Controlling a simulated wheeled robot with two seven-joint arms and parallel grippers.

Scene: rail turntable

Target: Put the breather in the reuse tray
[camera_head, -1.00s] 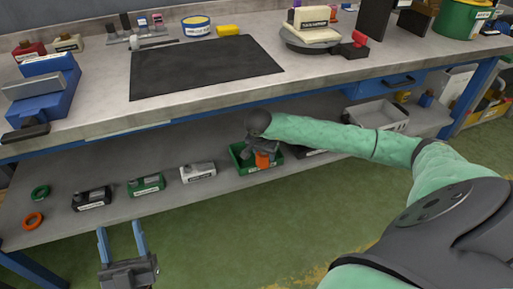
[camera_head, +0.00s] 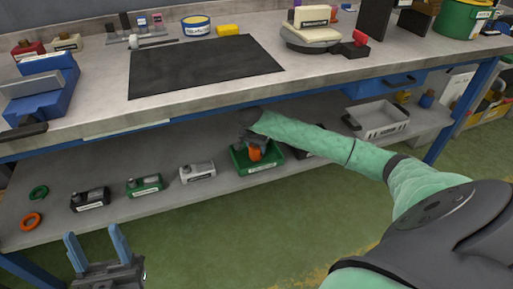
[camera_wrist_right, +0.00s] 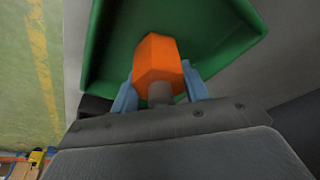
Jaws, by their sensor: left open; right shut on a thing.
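The breather, an orange hex-shaped piece (camera_wrist_right: 158,60) with a grey stem, is between the blue fingers of my right gripper (camera_wrist_right: 160,92), which is shut on it. In the head view the orange piece (camera_head: 256,153) is over the green tray (camera_head: 241,163) on the lower shelf; the wrist view shows the green tray (camera_wrist_right: 105,45) behind it. I cannot tell whether it touches the tray floor, nor read the tray's label. My right wrist hides part of the tray. My left gripper (camera_head: 97,240) is open and empty in front of the shelf at lower left.
Left of the green tray stand a white box (camera_head: 197,172), a green box (camera_head: 145,184) and a black box (camera_head: 90,199). An orange ring (camera_head: 31,221) and a green ring (camera_head: 39,192) lie further left. A grey bin (camera_head: 382,122) is at right. The worktop edge overhangs the shelf.

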